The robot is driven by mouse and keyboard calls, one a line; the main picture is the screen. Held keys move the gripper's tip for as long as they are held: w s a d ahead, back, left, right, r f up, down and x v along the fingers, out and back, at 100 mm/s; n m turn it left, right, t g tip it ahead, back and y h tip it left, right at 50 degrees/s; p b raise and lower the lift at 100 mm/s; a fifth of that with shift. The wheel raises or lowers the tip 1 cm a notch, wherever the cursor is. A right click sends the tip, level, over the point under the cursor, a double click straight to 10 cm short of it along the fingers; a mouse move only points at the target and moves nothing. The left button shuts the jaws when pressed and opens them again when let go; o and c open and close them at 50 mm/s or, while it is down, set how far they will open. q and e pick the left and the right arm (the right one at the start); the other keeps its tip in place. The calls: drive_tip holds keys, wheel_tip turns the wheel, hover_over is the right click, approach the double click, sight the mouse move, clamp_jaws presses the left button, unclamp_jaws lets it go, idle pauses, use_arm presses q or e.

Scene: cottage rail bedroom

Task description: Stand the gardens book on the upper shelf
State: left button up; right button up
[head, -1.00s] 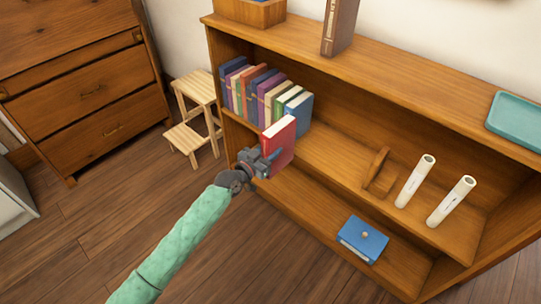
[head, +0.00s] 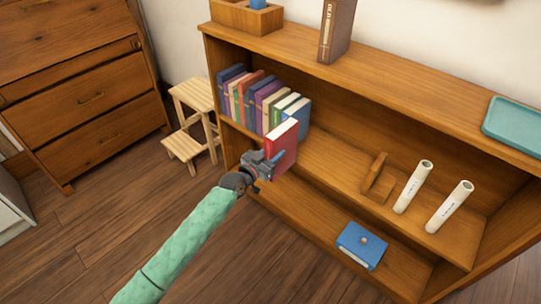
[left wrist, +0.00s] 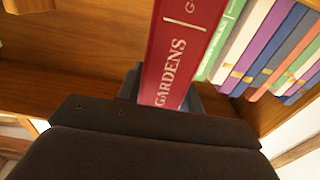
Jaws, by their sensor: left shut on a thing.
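The gardens book (head: 285,146) is red with pale pages and stands upright at the front of the upper shelf, at the right end of the book row. In the left wrist view its spine (left wrist: 178,58) reads GARDENS. My left gripper (head: 268,165) is shut on its lower spine part; the fingers are partly hidden by the book. The upper shelf (head: 335,160) holds a row of several books (head: 262,98); the blue one at its right end is close to the red book. Whether the red book's bottom touches the shelf is not clear. My right gripper is not in view.
A wooden bookend (head: 376,176) and two white rolls (head: 413,187) stand farther right on the upper shelf. A step stool (head: 192,125) stands left of the bookcase. Shelf between red book and bookend is bare.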

use_arm(q)
drive_tip(key=shift+b+x, duration=0.3)
drive_tip(key=shift+x, duration=2.05)
drive_tip(key=shift+b+x, duration=0.55)
drive_tip(key=shift+x, duration=1.8)
drive_tip(key=shift+w+a+f+b, duration=0.3)
drive_tip(key=shift+w+a+b, duration=0.35)
drive_tip(key=shift+a, duration=0.2)
drive_tip(key=o, duration=1.3)
drive_tip(key=shift+s+f, duration=0.1)
